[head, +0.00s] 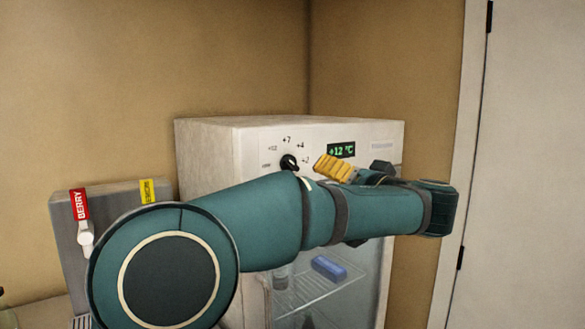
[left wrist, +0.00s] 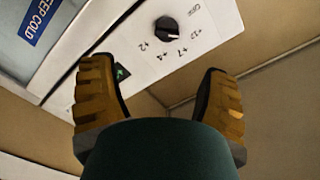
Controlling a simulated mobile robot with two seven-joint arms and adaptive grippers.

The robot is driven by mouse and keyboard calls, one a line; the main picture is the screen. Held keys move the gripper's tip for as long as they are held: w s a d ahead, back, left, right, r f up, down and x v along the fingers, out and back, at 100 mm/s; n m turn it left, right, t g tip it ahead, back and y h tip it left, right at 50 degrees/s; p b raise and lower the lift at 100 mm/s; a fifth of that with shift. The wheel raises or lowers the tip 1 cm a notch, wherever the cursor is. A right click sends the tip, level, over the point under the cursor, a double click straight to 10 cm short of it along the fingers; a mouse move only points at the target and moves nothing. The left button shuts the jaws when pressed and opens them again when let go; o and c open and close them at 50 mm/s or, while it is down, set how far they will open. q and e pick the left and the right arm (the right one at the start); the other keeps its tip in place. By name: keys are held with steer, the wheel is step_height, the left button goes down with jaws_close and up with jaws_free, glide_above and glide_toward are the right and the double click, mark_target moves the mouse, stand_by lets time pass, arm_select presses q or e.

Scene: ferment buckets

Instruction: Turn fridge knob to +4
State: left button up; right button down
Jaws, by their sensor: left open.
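The black fridge knob (head: 289,162) is on the white top panel of the small fridge (head: 250,137), with marks for OFF, +12, +7, +4 and +2 around it. In the left wrist view the knob (left wrist: 167,28) shows whole, and its pale pointer seems to face +12. The green display (head: 341,150) reads +12 °C; in the left wrist view it is partly hidden by a finger. My left gripper (head: 333,168) is open, its yellow fingers to the right of the knob and apart from it. In the left wrist view the gripper (left wrist: 160,85) is empty.
My left arm crosses the fridge front and hides part of its glass door. A blue object (head: 328,267) lies on a shelf inside. A grey dispenser (head: 125,205) with a red BERRY label stands left. A white door (head: 530,150) is at the right.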

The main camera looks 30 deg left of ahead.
mark_target(294, 165)
arm_select(q)
steer(key=shift+n, duration=0.3)
steer(key=x, duration=0.9)
steer(key=r+p+x, duration=0.1)
steer(key=x, duration=0.3)
steer(key=shift+s+a, duration=0.1)
steer(key=shift+a, duration=0.35)
steer(key=c, duration=1.2)
